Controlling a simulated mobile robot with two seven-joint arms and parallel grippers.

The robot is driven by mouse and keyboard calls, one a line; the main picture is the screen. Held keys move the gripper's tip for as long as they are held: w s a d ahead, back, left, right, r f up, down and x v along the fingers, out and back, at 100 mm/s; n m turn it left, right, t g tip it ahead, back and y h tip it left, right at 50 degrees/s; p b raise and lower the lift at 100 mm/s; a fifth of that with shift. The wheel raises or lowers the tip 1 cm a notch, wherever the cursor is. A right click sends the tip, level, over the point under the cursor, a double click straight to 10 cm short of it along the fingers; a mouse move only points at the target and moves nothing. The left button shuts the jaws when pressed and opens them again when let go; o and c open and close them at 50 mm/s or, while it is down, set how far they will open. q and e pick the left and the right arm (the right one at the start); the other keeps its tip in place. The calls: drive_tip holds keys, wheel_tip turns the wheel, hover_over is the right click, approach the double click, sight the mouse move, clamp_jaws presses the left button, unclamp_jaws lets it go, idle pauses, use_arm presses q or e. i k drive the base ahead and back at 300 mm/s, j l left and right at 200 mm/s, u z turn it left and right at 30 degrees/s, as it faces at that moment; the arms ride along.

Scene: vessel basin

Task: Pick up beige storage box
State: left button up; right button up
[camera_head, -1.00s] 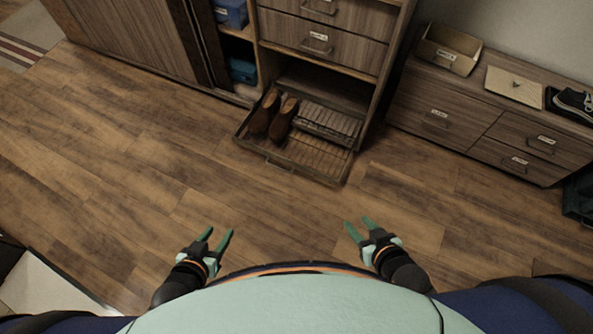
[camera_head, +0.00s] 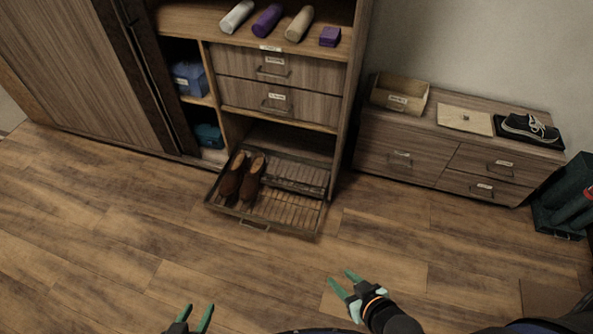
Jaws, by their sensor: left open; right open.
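The beige storage box (camera_head: 400,96) stands open-topped on the left end of the low wooden dresser (camera_head: 395,137), near the wall. It has a small label on its front. A flat beige panel that looks like its lid (camera_head: 465,120) lies to its right on the dresser. My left gripper (camera_head: 199,309) is open and empty at the bottom edge, over the floor. My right gripper (camera_head: 340,277) is open and empty over the floor, well short of the dresser. Neither gripper touches the box.
A pulled-out rack (camera_head: 285,211) with brown shoes (camera_head: 242,177) juts from the cabinet over the floor. A dark sneaker (camera_head: 528,130) sits on the dresser's right end. A dark green crate (camera_head: 562,203) stands at the right. The floor before the dresser is clear.

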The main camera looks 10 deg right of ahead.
sight(399, 95)
drive_tip(key=i+l, duration=0.15)
drive_tip(key=l, duration=0.25)
drive_tip(key=i+l+u, duration=0.15)
drive_tip(key=l, duration=0.2)
drive_tip(key=i+l, duration=0.15)
drive_tip(key=l, duration=0.25)
drive_tip(key=i+l+u, duration=0.1)
drive_tip(key=l, duration=0.3)
drive_tip(key=i+l, duration=0.15)
drive_tip(key=l, duration=0.25)
drive_tip(key=i+l+u, duration=0.15)
drive_tip(key=l, duration=0.7)
drive_tip(key=i+u, duration=0.05)
